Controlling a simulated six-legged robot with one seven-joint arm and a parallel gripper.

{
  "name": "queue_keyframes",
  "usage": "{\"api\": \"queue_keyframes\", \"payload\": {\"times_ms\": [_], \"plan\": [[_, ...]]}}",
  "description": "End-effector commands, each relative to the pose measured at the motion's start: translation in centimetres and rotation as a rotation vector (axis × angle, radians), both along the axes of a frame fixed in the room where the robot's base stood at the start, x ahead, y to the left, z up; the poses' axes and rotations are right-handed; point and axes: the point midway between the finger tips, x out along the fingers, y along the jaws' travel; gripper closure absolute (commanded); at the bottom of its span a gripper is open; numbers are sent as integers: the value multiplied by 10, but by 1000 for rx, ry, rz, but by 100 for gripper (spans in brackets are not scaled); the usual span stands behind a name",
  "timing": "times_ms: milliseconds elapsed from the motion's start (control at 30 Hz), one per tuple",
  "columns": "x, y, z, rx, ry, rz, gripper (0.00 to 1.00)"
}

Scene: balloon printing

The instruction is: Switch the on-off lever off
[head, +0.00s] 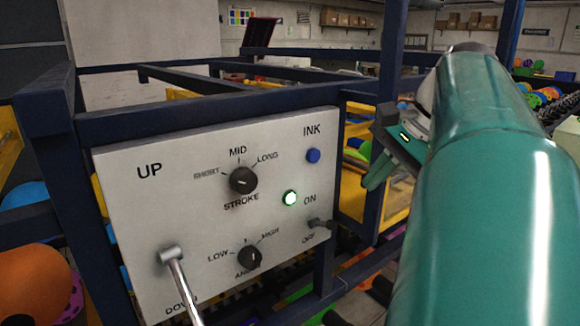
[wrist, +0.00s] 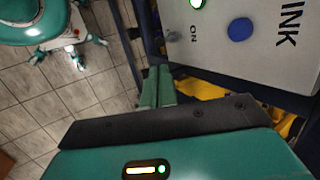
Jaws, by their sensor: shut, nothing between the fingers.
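The on-off lever (head: 320,224) is a small dark lever at the lower right of the white control panel (head: 215,280), between the ON and OFF labels. It sticks out sideways; I cannot tell which label it is set to. The green lamp (head: 290,198) beside ON is lit. My gripper (head: 378,172) is to the right of the panel and above the lever, apart from it, and partly hidden by my arm. In the wrist view my green fingers (wrist: 157,88) are together and empty, just beside the panel's edge near the ON label.
A blue button (head: 313,156) sits under INK. Two black knobs (head: 243,181) (head: 249,257) and a long metal UP-DOWN lever (head: 180,285) are on the same panel. Dark blue frame bars (head: 385,100) stand close to my gripper. Coloured balloons (head: 40,280) lie around the frame.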

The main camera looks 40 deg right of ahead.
Motion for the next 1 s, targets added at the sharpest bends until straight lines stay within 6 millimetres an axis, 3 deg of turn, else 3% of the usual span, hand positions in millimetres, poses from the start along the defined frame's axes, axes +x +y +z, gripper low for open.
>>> {"api": "queue_keyframes", "payload": {"times_ms": [300,500,1000], "plan": [[31,15,-55,2,1,0,100],[45,20,-81,1,1,-2,100],[50,23,-90,-1,-1,-1,100]]}}
